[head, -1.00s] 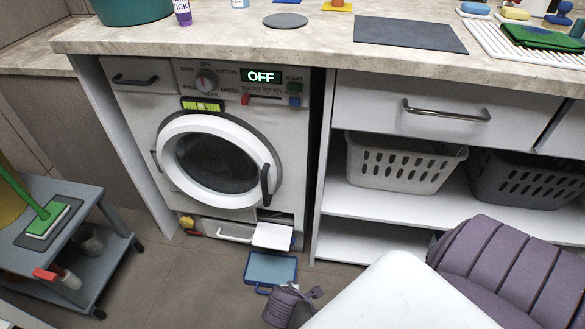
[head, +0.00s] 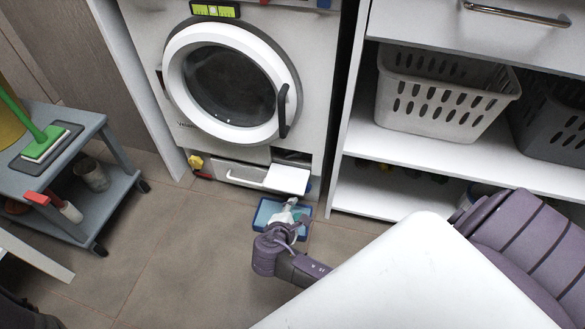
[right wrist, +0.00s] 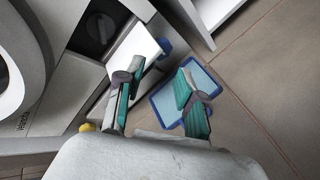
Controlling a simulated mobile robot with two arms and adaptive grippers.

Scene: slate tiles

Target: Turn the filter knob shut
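The washing machine (head: 160,85) stands ahead with its round door shut. At its lower right a white flap (head: 287,179) hangs open below a dark recess (head: 291,156). In the right wrist view the recess (right wrist: 84,34) holds a dark rounded shape that may be the filter knob (right wrist: 101,29); its setting cannot be read. My right gripper (head: 291,209) is low in front of the flap, above the blue tray. In the right wrist view the gripper (right wrist: 156,88) has its green-padded fingers apart, with nothing held between them. My left gripper is out of view.
A blue tray (head: 263,215) lies on the floor below the flap; it also shows in the right wrist view (right wrist: 228,118). A yellow knob-like part (head: 195,162) sits low at the machine's left. A grey cart (head: 112,190) stands left. Shelves with a light basket (head: 440,95) stand right.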

